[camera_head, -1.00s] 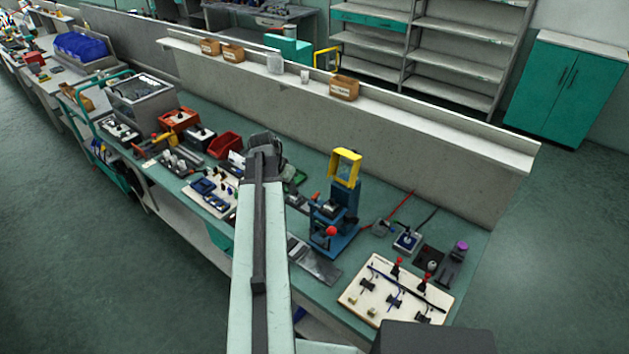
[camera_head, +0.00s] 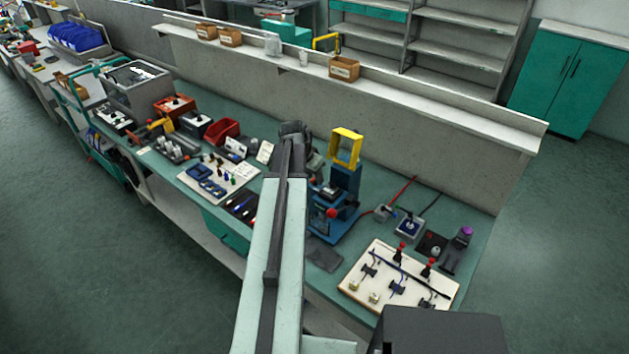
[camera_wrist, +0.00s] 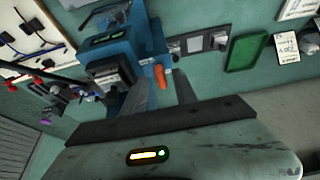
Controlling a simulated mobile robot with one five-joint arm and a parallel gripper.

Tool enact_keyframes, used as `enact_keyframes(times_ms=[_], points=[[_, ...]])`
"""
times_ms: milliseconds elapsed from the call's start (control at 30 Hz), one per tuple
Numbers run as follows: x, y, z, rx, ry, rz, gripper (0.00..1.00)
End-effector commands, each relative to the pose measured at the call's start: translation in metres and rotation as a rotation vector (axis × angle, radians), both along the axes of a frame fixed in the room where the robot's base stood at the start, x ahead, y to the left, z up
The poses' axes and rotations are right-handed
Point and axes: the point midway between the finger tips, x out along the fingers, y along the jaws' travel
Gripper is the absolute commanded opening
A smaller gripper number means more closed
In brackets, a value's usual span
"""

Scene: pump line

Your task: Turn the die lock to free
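A blue press (camera_head: 345,185) with a yellow frame (camera_head: 346,148) on top and a red knob (camera_head: 331,213) stands on the green bench in the head view. The blue press (camera_wrist: 142,40) fills the upper middle of the wrist view. An orange handle (camera_wrist: 160,76), probably the die lock lever, sticks out of its side, near a dark block (camera_wrist: 108,76). My gripper (camera_wrist: 161,88) points at the handle with its two grey fingers apart. The handle shows between the fingertips; I cannot tell whether either finger touches it.
A white board (camera_head: 400,278) with red-topped levers lies right of the press. A grey plate with two blocks (camera_wrist: 198,43) and a green tray (camera_wrist: 246,52) are beside the press. A low wall (camera_head: 420,145) runs behind the bench.

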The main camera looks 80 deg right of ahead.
Motion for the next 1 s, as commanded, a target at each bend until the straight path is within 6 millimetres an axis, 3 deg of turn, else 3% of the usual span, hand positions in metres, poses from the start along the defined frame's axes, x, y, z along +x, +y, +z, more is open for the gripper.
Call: enact_keyframes(times_ms=[167, 300, 400, 433, 600, 1000], points=[[0.000, 0.000, 0.002, 0.000, 0.000, 0.000, 0.35], [0.000, 0.000, 0.002, 0.000, 0.000, 0.000, 0.00], [-0.001, 0.000, 0.001, 0.000, 0.000, -0.001, 0.00], [-0.001, -0.019, 0.001, 0.001, 0.001, -0.003, 0.00], [-0.001, -0.002, 0.002, -0.001, 0.001, 0.011, 0.00], [-0.004, 0.004, 0.000, 0.007, 0.001, 0.221, 0.00]])
